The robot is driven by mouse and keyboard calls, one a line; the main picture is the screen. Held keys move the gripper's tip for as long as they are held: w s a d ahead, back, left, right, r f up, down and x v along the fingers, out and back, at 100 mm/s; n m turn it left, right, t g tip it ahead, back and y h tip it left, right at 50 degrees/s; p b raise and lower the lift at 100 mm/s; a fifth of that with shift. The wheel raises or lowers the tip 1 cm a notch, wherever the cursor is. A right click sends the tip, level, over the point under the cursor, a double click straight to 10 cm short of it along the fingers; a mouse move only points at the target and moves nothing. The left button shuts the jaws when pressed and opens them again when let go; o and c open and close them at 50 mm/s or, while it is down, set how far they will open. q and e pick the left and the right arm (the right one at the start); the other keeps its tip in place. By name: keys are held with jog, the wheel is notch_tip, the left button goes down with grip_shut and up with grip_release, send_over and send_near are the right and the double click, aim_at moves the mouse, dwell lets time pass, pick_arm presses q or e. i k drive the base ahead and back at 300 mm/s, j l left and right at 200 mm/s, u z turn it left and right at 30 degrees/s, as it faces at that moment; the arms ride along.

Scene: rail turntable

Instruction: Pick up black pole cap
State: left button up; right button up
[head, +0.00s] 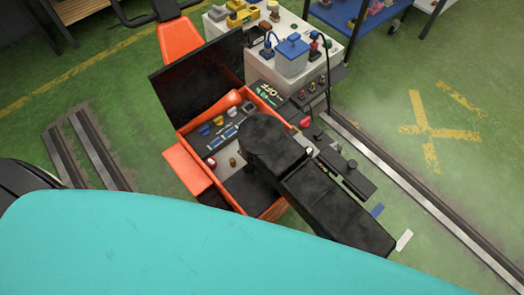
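I cannot single out a black pole cap with certainty in the head view. An open orange box (181,168) with a raised black lid (203,82) stands in the middle, holding several small coloured parts too small to name. Some small black parts lie on a dark strip (357,182) to the right of the box. A large dark jointed bar (325,200) covers the box's right side and hides some of its contents. Neither of my grippers is in view.
A pale bench (262,68) behind the box carries a blue-lidded container (291,57) and several small parts. Metal rails run along the floor at left (90,147) and right (420,196). A large teal surface (190,245) fills the foreground. Green floor is open at far right.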

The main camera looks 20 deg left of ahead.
aim_at(310, 150)
jog(key=k+l+u, duration=0.15)
jog(key=u, duration=0.35)
jog(key=k+l+u, duration=0.2)
jog(key=u, duration=0.25)
jog(key=k+l+u, duration=0.15)
jog(key=u, duration=0.35)
jog(key=k+j, duration=0.05)
